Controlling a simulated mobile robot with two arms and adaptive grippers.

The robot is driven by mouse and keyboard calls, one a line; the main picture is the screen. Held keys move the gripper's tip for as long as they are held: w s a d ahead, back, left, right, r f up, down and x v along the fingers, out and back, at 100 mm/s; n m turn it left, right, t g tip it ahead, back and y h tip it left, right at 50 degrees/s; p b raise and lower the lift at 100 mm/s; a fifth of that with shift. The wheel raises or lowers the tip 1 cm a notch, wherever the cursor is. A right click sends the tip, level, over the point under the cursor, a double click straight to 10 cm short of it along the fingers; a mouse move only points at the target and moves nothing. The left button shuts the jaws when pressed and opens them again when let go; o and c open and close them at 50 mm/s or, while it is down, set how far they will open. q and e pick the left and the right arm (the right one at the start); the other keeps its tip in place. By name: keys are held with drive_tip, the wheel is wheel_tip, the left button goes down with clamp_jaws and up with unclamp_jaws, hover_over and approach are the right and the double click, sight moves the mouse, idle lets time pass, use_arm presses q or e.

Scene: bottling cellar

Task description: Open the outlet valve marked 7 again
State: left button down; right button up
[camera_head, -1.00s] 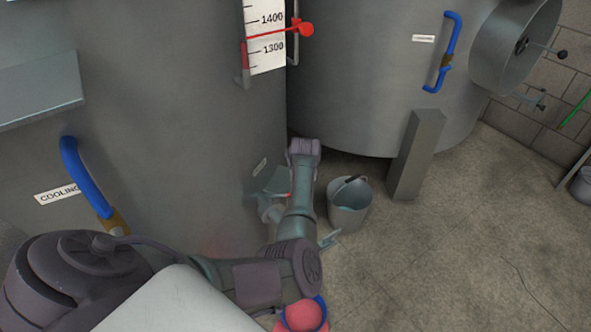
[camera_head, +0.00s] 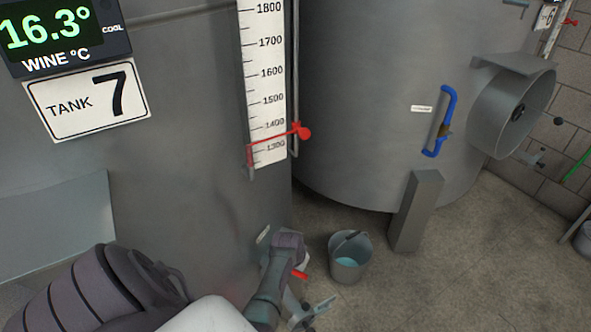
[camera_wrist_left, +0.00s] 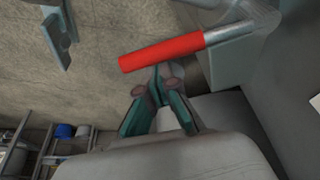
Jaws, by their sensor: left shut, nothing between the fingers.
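The tank plate marked 7 (camera_head: 88,101) hangs on the big grey tank at the left of the head view. A red lever handle (camera_head: 300,274) shows low at the foot of this tank, partly hidden by my left arm. In the left wrist view the red lever (camera_wrist_left: 160,52) lies slightly slanted across the top, with its bare metal stem at right. My left gripper (camera_wrist_left: 159,74) is shut and empty, its fingertips close beside the lever's lower edge. I cannot tell whether they touch it. The valve body is mostly hidden in the head view. My right gripper is not in view.
A grey bucket (camera_head: 350,262) stands on the floor right of my left wrist. A grey post (camera_head: 415,212) stands farther right, before a second tank with a blue handle (camera_head: 441,120). The floor at the lower right is clear.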

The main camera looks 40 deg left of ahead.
use_arm(q)
drive_tip(key=shift+s+d+m+h+p, duration=0.2)
drive_tip(key=shift+s+m+h+p, duration=0.1)
drive_tip(key=shift+s+m+p, duration=0.65)
drive_tip(key=s+m+h+p, duration=0.1)
drive_tip(key=s+m, duration=0.2)
drive_tip(key=shift+d, duration=0.15)
drive_tip(key=shift+s+f+p, duration=0.15)
drive_tip(key=shift+s+p, duration=0.25)
drive_tip(key=shift+s, duration=0.2)
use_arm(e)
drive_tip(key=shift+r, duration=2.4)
use_arm(q)
drive_tip(key=shift+s, duration=0.1)
